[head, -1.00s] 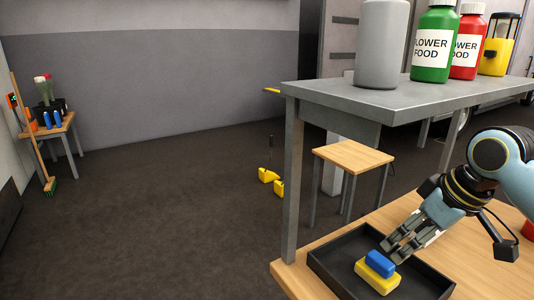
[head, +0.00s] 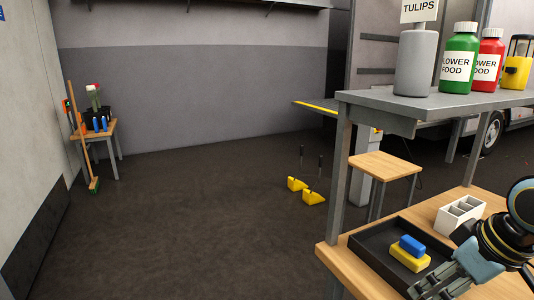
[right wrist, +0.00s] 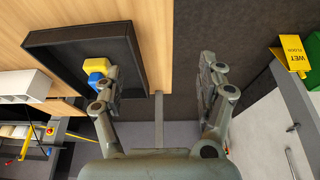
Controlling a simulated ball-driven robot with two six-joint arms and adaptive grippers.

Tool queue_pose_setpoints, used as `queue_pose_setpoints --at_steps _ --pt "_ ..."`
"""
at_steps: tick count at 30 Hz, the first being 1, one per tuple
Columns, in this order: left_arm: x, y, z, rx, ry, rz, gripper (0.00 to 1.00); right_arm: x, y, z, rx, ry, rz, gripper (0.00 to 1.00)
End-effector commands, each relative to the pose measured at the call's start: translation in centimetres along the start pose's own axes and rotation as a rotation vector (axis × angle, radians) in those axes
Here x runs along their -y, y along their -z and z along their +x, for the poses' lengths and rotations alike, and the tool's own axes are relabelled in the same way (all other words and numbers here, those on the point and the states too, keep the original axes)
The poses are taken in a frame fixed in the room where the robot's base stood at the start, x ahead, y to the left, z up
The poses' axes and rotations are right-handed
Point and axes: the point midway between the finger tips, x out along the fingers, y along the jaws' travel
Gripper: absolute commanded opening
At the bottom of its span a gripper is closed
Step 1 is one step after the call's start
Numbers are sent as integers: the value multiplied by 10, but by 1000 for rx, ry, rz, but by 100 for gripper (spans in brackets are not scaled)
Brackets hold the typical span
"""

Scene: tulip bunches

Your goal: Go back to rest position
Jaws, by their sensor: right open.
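My right gripper (head: 438,287) is at the bottom right of the head view, at the near side of a black tray (head: 365,250). In the right wrist view the gripper (right wrist: 157,72) has its fingers spread wide with nothing between them. The tray holds a blue block (head: 412,244) on a yellow block (head: 410,259); both also show beyond the left finger in the wrist view. My left gripper is in neither view.
A wooden bench (head: 345,270) bears the tray and a white divided box (head: 459,214). A grey shelf (head: 385,100) above it holds a grey container (head: 416,62) and bottles. A stool (head: 385,166) and yellow wedges (head: 313,197) stand beyond. Open floor lies left.

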Motion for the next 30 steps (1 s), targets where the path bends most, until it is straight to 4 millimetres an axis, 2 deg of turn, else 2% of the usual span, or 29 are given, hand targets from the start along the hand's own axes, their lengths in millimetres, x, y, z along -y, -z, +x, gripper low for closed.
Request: queue_pose_setpoints --at_steps 5,14,21,28,29,30 --pt "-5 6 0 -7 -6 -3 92 23 -27 3 16 -15 23 74" --pt "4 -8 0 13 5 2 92 64 -84 -5 45 -66 96 74" --pt "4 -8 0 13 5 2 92 89 -127 -24 67 -120 173 74" --pt "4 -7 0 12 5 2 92 105 -163 -50 87 -178 255 74" --pt "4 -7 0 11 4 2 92 104 -166 -47 91 -183 261 74" --pt "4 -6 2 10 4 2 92 101 -167 -34 95 -182 259 74"
